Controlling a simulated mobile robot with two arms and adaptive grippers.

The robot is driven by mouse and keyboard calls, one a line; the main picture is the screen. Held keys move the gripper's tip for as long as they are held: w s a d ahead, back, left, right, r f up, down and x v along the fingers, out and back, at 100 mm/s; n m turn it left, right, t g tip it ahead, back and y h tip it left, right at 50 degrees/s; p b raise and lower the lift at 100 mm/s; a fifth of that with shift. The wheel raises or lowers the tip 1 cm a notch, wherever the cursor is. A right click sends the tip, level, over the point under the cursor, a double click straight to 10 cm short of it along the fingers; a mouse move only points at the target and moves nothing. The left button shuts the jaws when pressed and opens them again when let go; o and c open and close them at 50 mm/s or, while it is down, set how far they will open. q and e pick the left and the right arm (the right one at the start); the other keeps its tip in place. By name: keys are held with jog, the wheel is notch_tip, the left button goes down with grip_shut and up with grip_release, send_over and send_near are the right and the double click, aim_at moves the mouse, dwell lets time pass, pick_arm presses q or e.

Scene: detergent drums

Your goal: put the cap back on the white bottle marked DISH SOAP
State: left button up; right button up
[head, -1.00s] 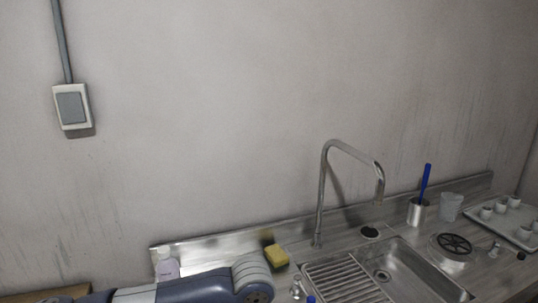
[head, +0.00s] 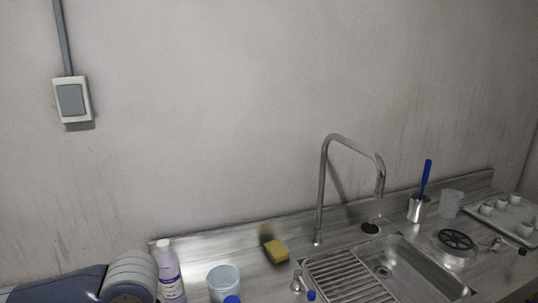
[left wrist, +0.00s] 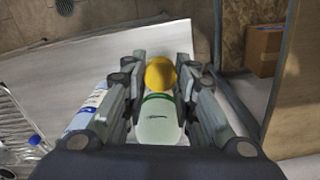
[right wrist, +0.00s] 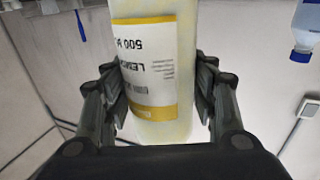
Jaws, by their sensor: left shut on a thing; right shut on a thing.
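In the left wrist view my left gripper (left wrist: 160,68) is shut on a round yellow cap (left wrist: 160,74) at its fingertips. A pale white-green rounded thing (left wrist: 158,124) shows between the same fingers; I cannot tell whether it touches the cap. In the right wrist view my right gripper (right wrist: 160,100) is shut on a white bottle (right wrist: 158,55) with a yellow-edged label. Its print appears upside down, with "500" and part of "LEMON" readable; the words DISH SOAP are not visible. The bottle's top is out of frame. Neither gripper shows in the head view.
In the head view a lilac bottle (head: 170,272), a pale tub (head: 223,284) and a yellow sponge (head: 277,251) stand left of the sink (head: 408,268). The tall faucet (head: 322,190) rises behind it. A blue-capped bottle (right wrist: 305,25) shows in the right wrist view.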

pick_arm(q)
jog(key=shift+s+a+r+m, duration=0.15)
jog(key=shift+s+a+m, duration=0.2)
jog(key=shift+a+m, duration=0.15)
pick_arm(e)
jog(key=shift+s+a+r+y, duration=0.1)
jog(key=shift+a+r+y, duration=0.1)
jog(key=shift+y, duration=0.1)
jog(key=w+a+n+g+y, duration=0.2)
jog(key=w+a+n+y, duration=0.1)
jog(key=a, duration=0.4)
jog(key=w+a+n+g+y, duration=0.2)
jog(key=w+a+n+y, duration=0.1)
jog(key=a+n+y, duration=0.2)
jog(key=shift+a+r+y, duration=0.45)
jog(key=shift+a+y, duration=0.55)
jog(key=shift+y, duration=0.8)
